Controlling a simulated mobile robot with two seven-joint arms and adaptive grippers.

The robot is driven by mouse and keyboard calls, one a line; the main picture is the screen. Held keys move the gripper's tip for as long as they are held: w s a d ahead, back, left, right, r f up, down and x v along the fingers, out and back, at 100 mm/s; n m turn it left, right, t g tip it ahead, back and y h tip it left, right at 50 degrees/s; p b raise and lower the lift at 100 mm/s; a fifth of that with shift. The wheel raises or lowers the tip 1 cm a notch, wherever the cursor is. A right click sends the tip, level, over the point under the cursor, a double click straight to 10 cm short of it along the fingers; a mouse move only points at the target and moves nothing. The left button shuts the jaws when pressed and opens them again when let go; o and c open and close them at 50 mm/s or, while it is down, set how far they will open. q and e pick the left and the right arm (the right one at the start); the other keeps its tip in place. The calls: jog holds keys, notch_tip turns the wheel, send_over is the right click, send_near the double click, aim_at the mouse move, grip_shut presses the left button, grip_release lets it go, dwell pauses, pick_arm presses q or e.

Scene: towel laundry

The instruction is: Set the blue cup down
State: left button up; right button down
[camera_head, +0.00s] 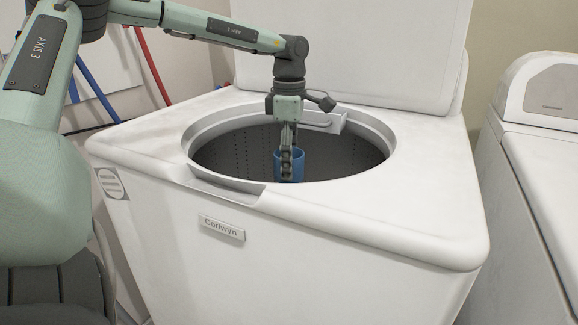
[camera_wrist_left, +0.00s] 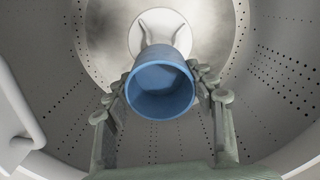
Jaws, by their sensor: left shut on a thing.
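The blue cup (camera_head: 290,165) is inside the opening of the white top-loading washer (camera_head: 300,235). My left gripper (camera_head: 287,165) reaches down through the opening and is shut on the cup. In the left wrist view the cup (camera_wrist_left: 160,88) sits between the two fingers of my left gripper (camera_wrist_left: 162,92), with its open mouth facing the camera. The drum floor and the pale agitator (camera_wrist_left: 158,25) show beyond it. I cannot tell whether the cup's base touches anything. My right gripper is not in view.
The washer's lid (camera_head: 350,45) stands open behind the opening. The perforated drum wall (camera_wrist_left: 275,80) surrounds the cup and gripper. A second white machine (camera_head: 540,150) stands close on the right. Red and blue pipes (camera_head: 97,90) run along the wall at left.

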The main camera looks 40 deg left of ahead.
pick_arm(q)
notch_tip(320, 180, up, 10)
jog(key=shift+f, duration=0.2)
jog(key=shift+c, duration=0.2)
jog(key=shift+r, duration=0.15)
